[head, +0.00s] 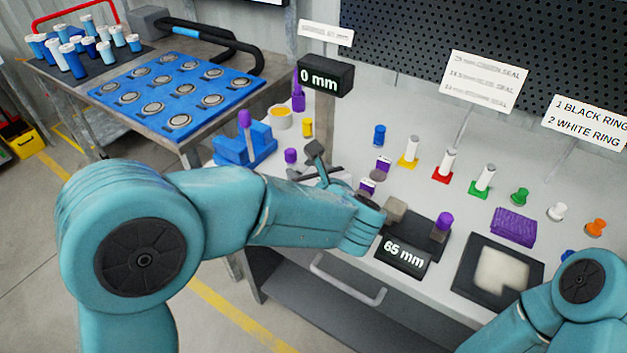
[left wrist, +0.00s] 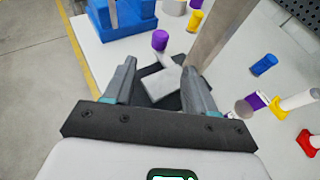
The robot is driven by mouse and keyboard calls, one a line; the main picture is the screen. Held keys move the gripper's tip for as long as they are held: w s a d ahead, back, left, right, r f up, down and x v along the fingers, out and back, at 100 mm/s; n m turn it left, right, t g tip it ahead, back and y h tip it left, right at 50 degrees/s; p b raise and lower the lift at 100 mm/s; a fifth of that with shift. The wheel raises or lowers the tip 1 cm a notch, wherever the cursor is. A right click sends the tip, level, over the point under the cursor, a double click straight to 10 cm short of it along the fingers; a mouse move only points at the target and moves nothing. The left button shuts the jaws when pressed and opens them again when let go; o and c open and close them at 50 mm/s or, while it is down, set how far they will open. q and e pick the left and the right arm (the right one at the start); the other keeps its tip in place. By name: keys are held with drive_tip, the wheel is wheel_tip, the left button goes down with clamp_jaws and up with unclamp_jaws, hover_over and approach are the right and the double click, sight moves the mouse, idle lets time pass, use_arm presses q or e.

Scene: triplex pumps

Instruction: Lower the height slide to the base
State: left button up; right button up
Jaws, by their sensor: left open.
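The height gauge has an upright grey column (head: 318,118) with a black display reading 0 mm (head: 325,76) on top. The column (left wrist: 220,32) also shows in the left wrist view, just right of my fingers. A light grey block (left wrist: 160,83), which may be the height slide, sits low over a dark base between my fingers. A purple-capped piece (left wrist: 160,40) stands just beyond it. My left gripper (left wrist: 160,70) is open around the block, with gaps visible on both sides. In the head view my left gripper (head: 318,170) is at the column's foot, partly hiding it. My right gripper is out of view.
A blue stand (head: 245,150) is left of the gauge. A second gauge reading 65 mm (head: 403,256) stands to the right. Several coloured plugs, a purple block (head: 513,227) and a dark tray (head: 465,283) lie further right. A blue tray (head: 200,117) is on the left table.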

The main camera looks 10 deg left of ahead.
use_arm(q)
drive_tip(key=shift+v, duration=1.8)
